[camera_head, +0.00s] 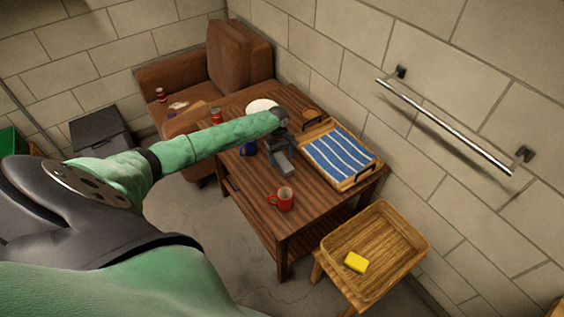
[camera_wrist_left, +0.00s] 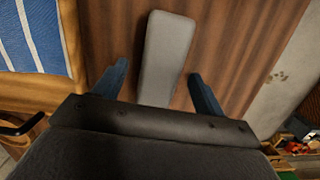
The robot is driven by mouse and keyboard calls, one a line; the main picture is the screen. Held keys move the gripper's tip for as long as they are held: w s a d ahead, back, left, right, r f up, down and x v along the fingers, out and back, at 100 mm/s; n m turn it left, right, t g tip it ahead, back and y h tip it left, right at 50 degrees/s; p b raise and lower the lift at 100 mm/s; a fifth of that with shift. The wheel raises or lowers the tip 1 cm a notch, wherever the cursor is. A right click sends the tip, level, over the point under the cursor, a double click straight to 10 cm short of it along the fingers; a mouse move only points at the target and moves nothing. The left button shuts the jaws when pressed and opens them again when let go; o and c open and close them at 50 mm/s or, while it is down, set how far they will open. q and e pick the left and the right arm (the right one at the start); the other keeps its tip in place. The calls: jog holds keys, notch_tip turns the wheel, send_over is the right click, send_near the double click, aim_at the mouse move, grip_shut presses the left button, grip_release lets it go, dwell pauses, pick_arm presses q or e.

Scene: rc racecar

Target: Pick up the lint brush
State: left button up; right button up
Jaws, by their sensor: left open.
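The lint brush (camera_wrist_left: 165,50) appears in the left wrist view as a long, smooth, pale grey object lying on the brown striped wood of the table. My left gripper (camera_wrist_left: 158,68) is open, with one blue-grey finger on each side of the brush and a gap to both. The near end of the brush is hidden behind the dark gripper body. In the head view my left gripper (camera_head: 281,158) is over the middle of the wooden table (camera_head: 240,184), and the grey brush (camera_head: 285,169) shows partly below it. My right gripper is not in view.
A wooden tray with a blue-and-white striped cloth (camera_head: 338,156) lies right of the gripper. A red mug (camera_head: 282,199) stands near the table's front edge. A stool (camera_head: 388,237) holds a yellow sponge (camera_head: 356,262).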

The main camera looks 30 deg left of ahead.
pick_arm(q)
jog(key=shift+s+d+f, duration=0.1)
jog(key=shift+f, duration=1.05)
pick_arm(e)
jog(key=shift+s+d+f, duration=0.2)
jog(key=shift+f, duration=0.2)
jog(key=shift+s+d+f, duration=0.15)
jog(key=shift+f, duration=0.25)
pick_arm(q)
jog(key=c, duration=1.1)
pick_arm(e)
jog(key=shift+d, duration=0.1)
pick_arm(q)
jog(key=shift+r, duration=0.1)
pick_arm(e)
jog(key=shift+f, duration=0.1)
